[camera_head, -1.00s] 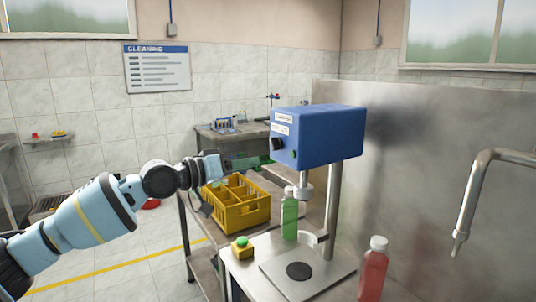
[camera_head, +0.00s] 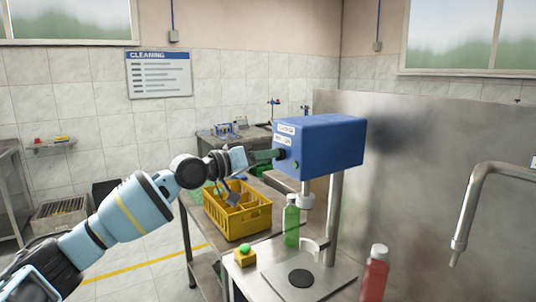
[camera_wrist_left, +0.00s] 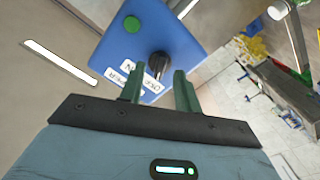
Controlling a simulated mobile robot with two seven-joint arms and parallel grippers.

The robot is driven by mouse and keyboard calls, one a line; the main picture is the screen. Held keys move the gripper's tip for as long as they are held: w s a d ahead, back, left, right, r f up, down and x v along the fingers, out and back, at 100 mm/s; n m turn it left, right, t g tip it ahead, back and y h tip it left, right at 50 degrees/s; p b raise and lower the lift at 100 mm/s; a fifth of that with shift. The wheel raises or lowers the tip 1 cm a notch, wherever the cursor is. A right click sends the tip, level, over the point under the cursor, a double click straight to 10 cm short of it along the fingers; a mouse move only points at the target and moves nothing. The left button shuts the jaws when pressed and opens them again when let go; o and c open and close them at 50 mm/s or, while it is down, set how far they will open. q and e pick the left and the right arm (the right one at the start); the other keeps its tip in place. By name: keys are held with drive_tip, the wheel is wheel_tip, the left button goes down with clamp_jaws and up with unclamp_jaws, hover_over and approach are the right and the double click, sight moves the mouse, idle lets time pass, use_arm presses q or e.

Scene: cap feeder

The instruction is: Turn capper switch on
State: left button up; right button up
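The capper (camera_head: 335,145) is a blue box on a metal post. Its left face carries white labels (camera_head: 286,132) and a green round button (camera_head: 295,164). In the left wrist view a black knob (camera_wrist_left: 158,67) stands out from the blue face (camera_wrist_left: 165,32). My left gripper (camera_wrist_left: 159,78) has its two green fingers apart, one on each side of the knob. Contact with the knob cannot be told. In the head view my left gripper (camera_head: 272,154) reaches the capper's left face, and its fingers hide most of the knob. My right gripper is not in view.
A yellow crate (camera_head: 238,222) sits on the table to the left, near a yellow box with a green button (camera_head: 245,254). A red bottle (camera_head: 374,276) and a metal tap (camera_head: 466,215) are at right.

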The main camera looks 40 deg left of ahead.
use_arm(q)
drive_tip(key=shift+x, duration=0.8)
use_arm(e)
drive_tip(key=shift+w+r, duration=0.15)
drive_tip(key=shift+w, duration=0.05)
use_arm(q)
drive_tip(key=shift+s, duration=0.1)
drive_tip(key=shift+c, duration=0.2)
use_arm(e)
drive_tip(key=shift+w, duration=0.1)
use_arm(q)
clamp_jaws()
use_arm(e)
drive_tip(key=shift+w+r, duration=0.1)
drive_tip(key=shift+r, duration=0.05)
